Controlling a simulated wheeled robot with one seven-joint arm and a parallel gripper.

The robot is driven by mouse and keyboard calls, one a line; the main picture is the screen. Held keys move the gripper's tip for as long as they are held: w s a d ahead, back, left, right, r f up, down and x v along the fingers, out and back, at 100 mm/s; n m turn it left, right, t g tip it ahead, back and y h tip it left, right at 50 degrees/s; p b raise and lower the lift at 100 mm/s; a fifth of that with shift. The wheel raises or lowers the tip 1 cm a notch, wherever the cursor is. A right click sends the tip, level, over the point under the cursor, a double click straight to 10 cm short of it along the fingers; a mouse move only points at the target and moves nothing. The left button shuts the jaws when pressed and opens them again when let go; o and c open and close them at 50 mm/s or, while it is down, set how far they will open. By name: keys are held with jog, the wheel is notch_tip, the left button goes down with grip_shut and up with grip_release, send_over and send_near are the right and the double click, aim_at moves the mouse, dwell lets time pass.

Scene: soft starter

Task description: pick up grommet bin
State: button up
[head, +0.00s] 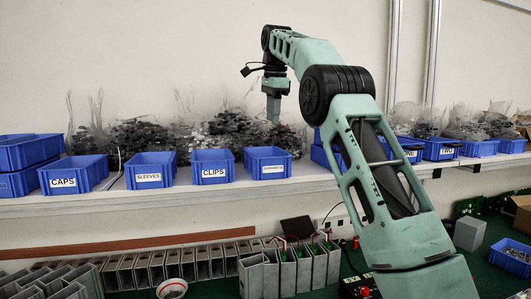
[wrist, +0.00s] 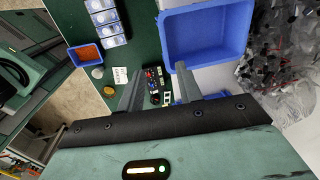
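A blue open bin (head: 267,163) with a small white label stands on the shelf, right of the CLIPS bin; its label is too small to read surely, but it looks like the grommet bin. My gripper (head: 273,118) hangs pointing down above and behind this bin, apart from it. In the wrist view, my gripper (wrist: 158,78) shows two grey fingers spread apart with nothing between them. A blue bin (wrist: 208,38), seemingly empty, lies beyond the right finger there; it is likely the same bin.
Blue bins marked CAPS (head: 76,175), SLEEVES (head: 150,171) and CLIPS (head: 212,167) stand left along the shelf edge (head: 120,202). Piles of dark parts in clear bags (head: 225,128) lie behind. More blue bins (head: 440,149) stand at right. Grey housings (head: 200,263) fill the bench below.

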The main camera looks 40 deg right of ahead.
jog(key=b, duration=0.2)
send_over(274, 174)
jog(key=s, duration=0.1)
notch_tip(274, 174, down, 11)
jog(key=shift+w+f+p, duration=0.15)
jog(key=shift+f+p, duration=0.35)
jog(key=shift+f, duration=0.4)
jog(key=shift+w+f+p, duration=0.2)
jog(key=shift+f+p, duration=0.35)
jog(key=shift+f, duration=0.4)
jog(key=shift+w+f+p, duration=0.15)
jog(key=shift+f+p, duration=0.35)
jog(key=shift+f, duration=0.4)
grip_shut()
